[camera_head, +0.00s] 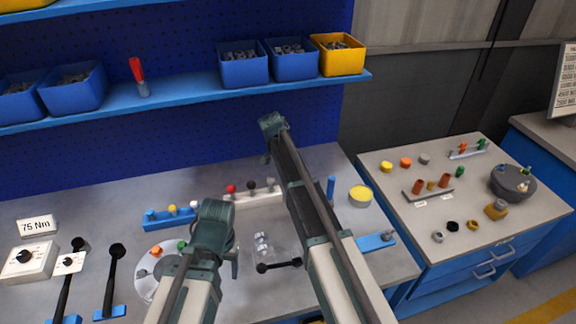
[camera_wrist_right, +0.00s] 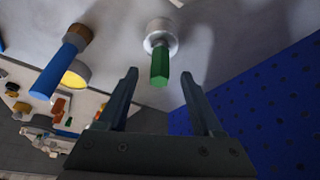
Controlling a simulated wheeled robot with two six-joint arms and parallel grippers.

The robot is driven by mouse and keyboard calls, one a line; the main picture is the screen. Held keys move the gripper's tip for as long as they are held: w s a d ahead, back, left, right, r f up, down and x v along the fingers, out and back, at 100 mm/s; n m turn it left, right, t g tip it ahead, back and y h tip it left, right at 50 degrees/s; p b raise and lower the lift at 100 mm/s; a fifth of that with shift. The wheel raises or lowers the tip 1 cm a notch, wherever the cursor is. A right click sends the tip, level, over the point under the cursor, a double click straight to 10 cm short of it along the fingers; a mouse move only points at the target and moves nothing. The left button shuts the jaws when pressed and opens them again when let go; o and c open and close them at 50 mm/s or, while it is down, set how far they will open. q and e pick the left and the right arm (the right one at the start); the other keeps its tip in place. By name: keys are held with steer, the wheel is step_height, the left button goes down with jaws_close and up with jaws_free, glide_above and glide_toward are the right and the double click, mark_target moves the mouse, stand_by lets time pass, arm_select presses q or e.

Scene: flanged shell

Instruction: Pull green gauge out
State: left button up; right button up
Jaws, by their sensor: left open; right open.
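The green gauge (camera_wrist_right: 160,66) shows in the right wrist view as a green peg with its near end toward me. Its other end sits in a pale round ring (camera_wrist_right: 160,36) on a grey surface. My right gripper (camera_wrist_right: 160,78) is open and empty, its two fingers on either side of the gauge in the picture. The gauge appears just beyond the fingertips; I see no contact. In the head view the right gripper and this gauge are not visible, probably behind my right arm. My left gripper (camera_head: 234,264) is low over the bench, partly hidden by its own arm.
A blue peg (camera_wrist_right: 61,66) in a brown ring and a yellow disc (camera_wrist_right: 78,75) are left of the gauge in the wrist view. A blue pegboard (camera_wrist_right: 260,92) rises at right. A side table (camera_head: 400,208) with several small parts stands right in the head view.

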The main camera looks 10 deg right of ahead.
arm_select(q)
step_height(320, 180, down, 4)
steer(key=b, duration=0.3)
steer(key=shift+f, duration=0.15)
arm_select(e)
steer(key=x, duration=0.4)
steer(key=shift+w+f, duration=0.1)
steer(key=shift+f, duration=0.2)
jaws_close()
steer(key=shift+r, duration=0.1)
arm_select(q)
step_height(320, 180, up, 7)
steer(key=p, duration=0.6)
steer(key=shift+p, duration=0.4)
arm_select(e)
steer(key=shift+r, duration=3.45)
